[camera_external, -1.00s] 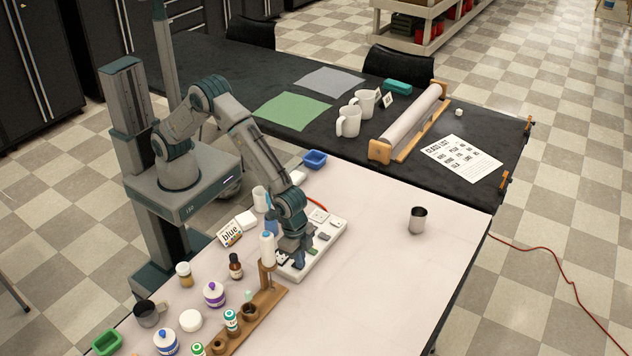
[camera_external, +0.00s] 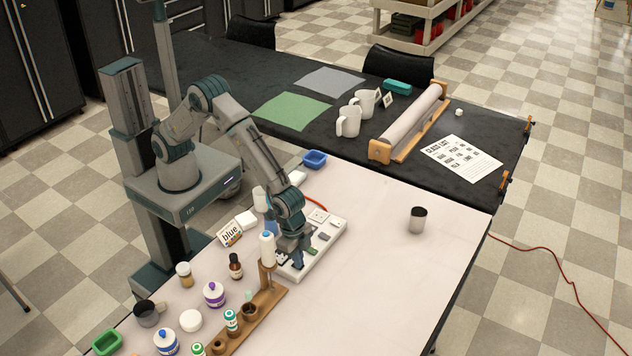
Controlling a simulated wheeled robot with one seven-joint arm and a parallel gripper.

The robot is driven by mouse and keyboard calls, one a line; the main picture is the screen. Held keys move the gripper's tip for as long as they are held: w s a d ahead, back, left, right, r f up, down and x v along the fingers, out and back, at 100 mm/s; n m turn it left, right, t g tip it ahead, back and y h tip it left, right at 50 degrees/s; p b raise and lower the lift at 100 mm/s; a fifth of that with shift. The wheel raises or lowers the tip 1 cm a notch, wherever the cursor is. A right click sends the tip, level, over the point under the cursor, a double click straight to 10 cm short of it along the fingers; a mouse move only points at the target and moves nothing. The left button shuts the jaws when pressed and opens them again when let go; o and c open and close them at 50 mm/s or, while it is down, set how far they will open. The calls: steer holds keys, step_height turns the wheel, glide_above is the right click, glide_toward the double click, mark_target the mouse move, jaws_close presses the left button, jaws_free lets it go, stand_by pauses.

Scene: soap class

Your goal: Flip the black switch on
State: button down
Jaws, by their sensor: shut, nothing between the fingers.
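A white switch board (camera_external: 334,232) lies on the white table, with several switches and sockets on its top. A grey-green switch (camera_external: 323,236) and a white socket plate (camera_external: 317,216) show on its far half. My gripper (camera_external: 298,262) points down over the near half of the board, its fingers shut and empty, close to the board's surface. I cannot tell whether the fingertips touch anything. The black switch is not clearly visible; my gripper and wrist cover part of that area, and its position cannot be told.
A brown dropper bottle (camera_external: 235,266) and a "blue" card (camera_external: 230,233) are to the left. A metal cup (camera_external: 418,220) stands right; the table around it is clear.

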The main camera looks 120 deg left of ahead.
mark_target(292, 264)
steer(key=shift+s+r, duration=0.1)
steer(key=shift+s, duration=0.3)
steer(key=shift+r, duration=0.1)
step_height(292, 264, up, 14)
steer(key=s+p, duration=0.1)
steer(key=shift+s, duration=0.35)
steer(key=shift+f, duration=0.2)
steer(key=w+b, duration=0.1)
steer(key=b, duration=0.1)
steer(key=shift+w+a+r+b, duration=0.1)
steer(key=shift+w+b, duration=0.2)
steer(key=shift+b, duration=0.05)
